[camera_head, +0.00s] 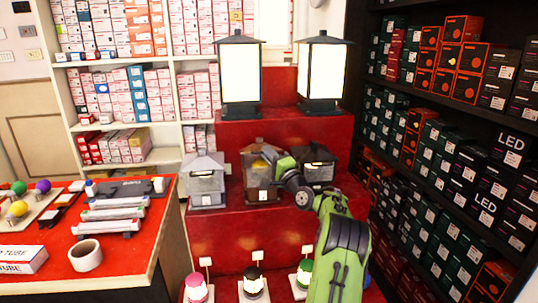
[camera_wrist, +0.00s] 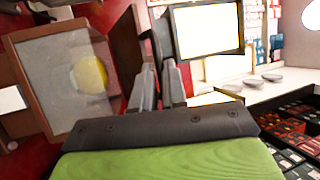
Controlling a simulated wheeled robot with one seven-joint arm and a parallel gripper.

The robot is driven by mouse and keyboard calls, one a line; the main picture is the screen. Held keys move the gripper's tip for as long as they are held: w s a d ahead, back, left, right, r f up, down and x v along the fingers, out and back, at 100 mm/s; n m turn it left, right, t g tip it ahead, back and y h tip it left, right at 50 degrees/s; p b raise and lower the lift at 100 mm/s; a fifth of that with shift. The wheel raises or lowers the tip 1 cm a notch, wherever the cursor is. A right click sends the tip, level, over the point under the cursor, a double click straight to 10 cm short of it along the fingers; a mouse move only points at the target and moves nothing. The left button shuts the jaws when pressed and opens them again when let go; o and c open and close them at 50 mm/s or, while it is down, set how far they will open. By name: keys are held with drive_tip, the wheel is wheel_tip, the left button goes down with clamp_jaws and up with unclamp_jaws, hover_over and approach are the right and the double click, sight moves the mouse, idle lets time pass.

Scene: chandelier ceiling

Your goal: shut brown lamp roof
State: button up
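The brown lamp (camera_head: 262,190) stands in the middle of the lower red step, between a grey lamp and a black lamp. In the wrist view the brown lamp (camera_wrist: 45,75) lies sideways at the left, with its glass pane, yellow bulb and white label. A brown panel (camera_wrist: 124,48) beside its upper end looks like its roof, standing apart at an angle; the head view hides most of it. My gripper (camera_wrist: 160,66) has its fingers close together, beside this panel. I see nothing held; contact with the panel is unclear. In the head view my gripper (camera_head: 270,155) is over the lamp top.
The grey lamp (camera_head: 205,182) and black lamp (camera_head: 316,168) stand close on either side. Two tall lit lamps (camera_head: 240,75) (camera_head: 321,75) stand on the higher step behind. Small lanterns (camera_head: 253,285) stand in front. A red table (camera_head: 120,262) is at left, full shelves (camera_head: 450,140) at right.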

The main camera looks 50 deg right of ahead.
drive_tip(key=b+v, duration=0.1)
drive_tip(key=v, duration=1.4)
drive_tip(key=shift+s+a, duration=0.2)
drive_tip(key=shift+s, duration=0.15)
drive_tip(key=shift+c, duration=0.4)
